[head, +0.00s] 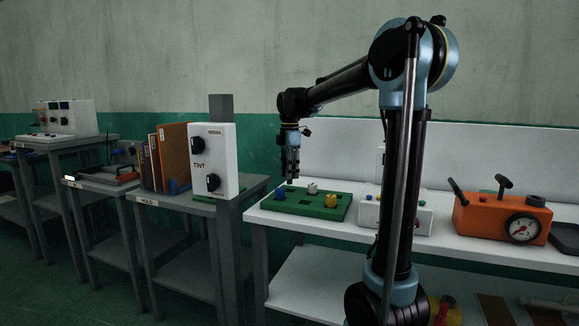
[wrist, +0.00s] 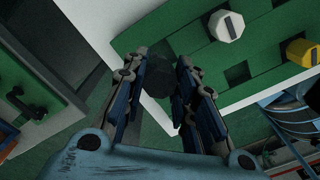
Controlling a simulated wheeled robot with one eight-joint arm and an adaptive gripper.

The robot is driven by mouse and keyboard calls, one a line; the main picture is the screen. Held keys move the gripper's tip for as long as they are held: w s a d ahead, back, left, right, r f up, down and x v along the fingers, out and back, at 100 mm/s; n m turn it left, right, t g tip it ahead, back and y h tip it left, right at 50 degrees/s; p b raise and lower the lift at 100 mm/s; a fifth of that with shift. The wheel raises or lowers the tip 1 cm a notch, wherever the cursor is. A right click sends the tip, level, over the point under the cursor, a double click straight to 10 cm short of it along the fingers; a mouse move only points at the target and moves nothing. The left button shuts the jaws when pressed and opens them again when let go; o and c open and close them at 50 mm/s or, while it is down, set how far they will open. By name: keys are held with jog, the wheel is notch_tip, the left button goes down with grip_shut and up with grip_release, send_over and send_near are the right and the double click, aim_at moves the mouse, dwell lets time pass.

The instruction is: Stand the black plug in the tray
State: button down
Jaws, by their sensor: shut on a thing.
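My gripper (head: 289,172) is over the left part of the green tray (head: 300,208). In the wrist view my gripper (wrist: 184,70) is shut on the black plug (wrist: 186,88), a dark shape between the fingertips, partly hidden by them. The plug appears above the edge of the green tray (wrist: 272,80); the gap to it is hard to judge. The tray has dark square holes. A white plug (wrist: 228,26) and a yellow plug (wrist: 297,50) stand in it.
The tray lies on a white bench (head: 262,213). A white box with coloured knobs (head: 408,216) stands to its right, then an orange box with a gauge (head: 490,215). A white dial panel (head: 212,160) rises on the grey table at the left. A floor gap separates the tables.

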aim_at(290, 183)
jog(key=shift+f, duration=2.05)
jog(key=shift+f, duration=0.2)
jog(key=c, duration=1.6)
grip_release()
jog(key=shift+r, duration=0.2)
jog(key=shift+r, duration=1.25)
jog(key=o, duration=0.5)
